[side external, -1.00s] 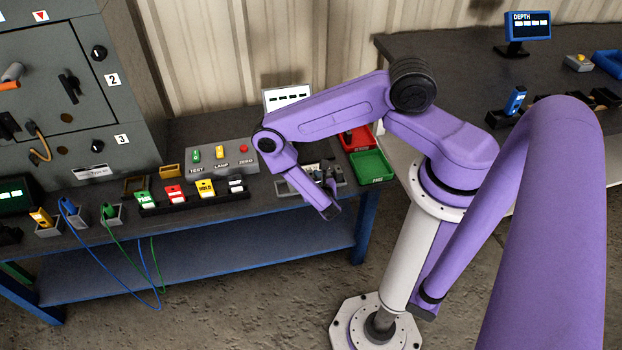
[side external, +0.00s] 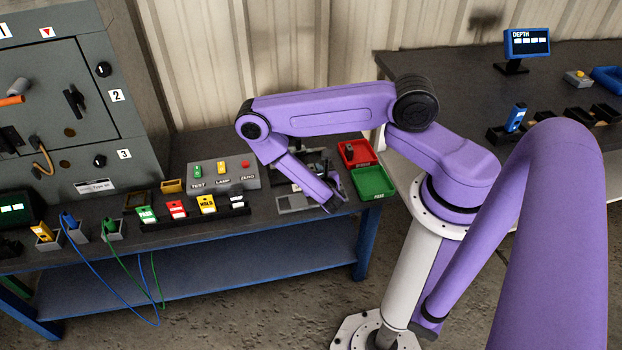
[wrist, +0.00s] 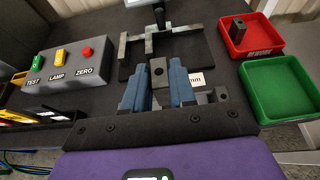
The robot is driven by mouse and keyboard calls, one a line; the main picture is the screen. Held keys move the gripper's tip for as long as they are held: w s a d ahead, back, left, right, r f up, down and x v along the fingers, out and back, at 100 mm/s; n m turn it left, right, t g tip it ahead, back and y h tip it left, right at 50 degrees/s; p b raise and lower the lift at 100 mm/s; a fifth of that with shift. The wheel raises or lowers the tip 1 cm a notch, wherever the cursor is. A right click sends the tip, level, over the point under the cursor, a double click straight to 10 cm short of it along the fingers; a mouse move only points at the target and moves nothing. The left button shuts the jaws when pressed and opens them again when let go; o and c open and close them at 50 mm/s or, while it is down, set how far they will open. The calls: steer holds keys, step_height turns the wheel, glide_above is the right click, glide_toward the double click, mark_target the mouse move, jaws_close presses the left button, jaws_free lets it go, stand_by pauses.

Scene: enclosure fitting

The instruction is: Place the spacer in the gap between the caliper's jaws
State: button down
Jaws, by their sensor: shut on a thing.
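The spacer, a small dark grey block with a round hole (wrist: 158,70), is held upright between the two blue-grey fingers of my gripper (wrist: 156,88) in the wrist view. The caliper (wrist: 150,45), with grey jaws on a dark base, lies just beyond the fingertips. The gap between its jaws is partly hidden by the spacer and fingers. I cannot tell whether the spacer touches the caliper. In the side view my gripper (side external: 336,205) is low over the bench's front right part, and the spacer is too small to make out there.
A red REWORK tray (wrist: 275,45) holding a dark block (wrist: 238,32) and a green tray (wrist: 285,112) stand at the right. A TEST/LAMP/ZERO button box (wrist: 65,78) is at the left. A grey flat piece (side external: 297,203) lies by the gripper at the bench's front.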

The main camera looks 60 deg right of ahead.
steer(key=w+a+r+n+t+y, duration=0.1)
steer(key=w+a+r, duration=0.2)
steer(key=r, duration=0.5)
steer(key=w+a+r+n+y, duration=0.1)
steer(key=w+a+r, duration=0.2)
steer(key=r, duration=0.5)
steer(key=w+a+r+n+t+y, duration=0.1)
steer(key=w+a+r, duration=0.25)
steer(key=r, duration=0.35)
step_height(320, 180, up, 11)
steer(key=s+a+n+t+y, duration=0.1)
steer(key=s+a+n+y, duration=0.1)
steer(key=shift+s+f+n+y, duration=0.15)
steer(key=shift+s+n+y, duration=0.15)
steer(key=shift+s, duration=0.05)
steer(key=shift+a, duration=0.15)
steer(key=shift+f, duration=0.1)
